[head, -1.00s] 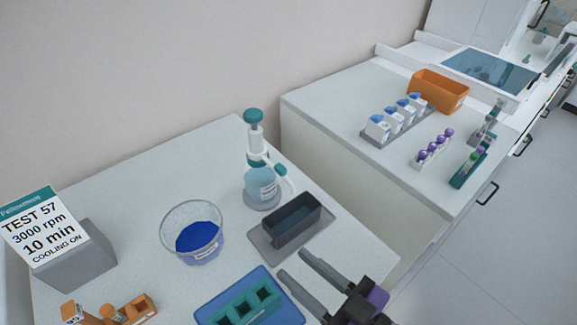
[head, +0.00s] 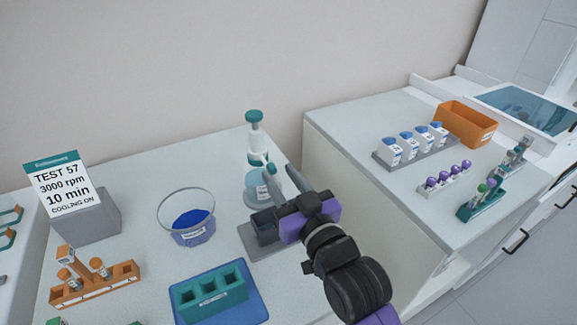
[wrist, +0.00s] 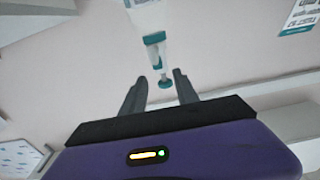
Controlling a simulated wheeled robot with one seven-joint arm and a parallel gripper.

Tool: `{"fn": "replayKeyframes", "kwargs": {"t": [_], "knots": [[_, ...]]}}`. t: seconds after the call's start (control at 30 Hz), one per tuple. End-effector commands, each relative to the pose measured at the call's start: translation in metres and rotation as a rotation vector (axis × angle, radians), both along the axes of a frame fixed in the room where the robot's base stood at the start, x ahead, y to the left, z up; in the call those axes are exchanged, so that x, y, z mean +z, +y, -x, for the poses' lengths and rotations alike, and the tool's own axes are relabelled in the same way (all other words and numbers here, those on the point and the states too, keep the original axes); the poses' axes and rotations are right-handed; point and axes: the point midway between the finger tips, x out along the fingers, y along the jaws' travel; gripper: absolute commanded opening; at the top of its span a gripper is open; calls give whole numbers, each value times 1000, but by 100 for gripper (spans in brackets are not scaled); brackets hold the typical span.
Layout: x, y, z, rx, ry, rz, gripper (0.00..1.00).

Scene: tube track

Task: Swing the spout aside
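The dispenser bottle (head: 262,187) stands upright on the bench, with pale blue liquid, a white neck and a teal knob (head: 254,116) on top. The spout is mostly hidden behind my fingers in the head view. I cannot tell whether they touch it.
The right bench holds bottles and an orange bin (head: 466,124).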

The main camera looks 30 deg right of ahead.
Motion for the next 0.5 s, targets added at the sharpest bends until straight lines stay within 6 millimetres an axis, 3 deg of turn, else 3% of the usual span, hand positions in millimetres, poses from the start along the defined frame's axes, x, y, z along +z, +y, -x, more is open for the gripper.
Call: {"fn": "replayKeyframes", "kwargs": {"t": [0.27,0.5], "knots": [[-10,1,-12,2,45,3,36],[-9,0,-48,2,43,4,36]]}}
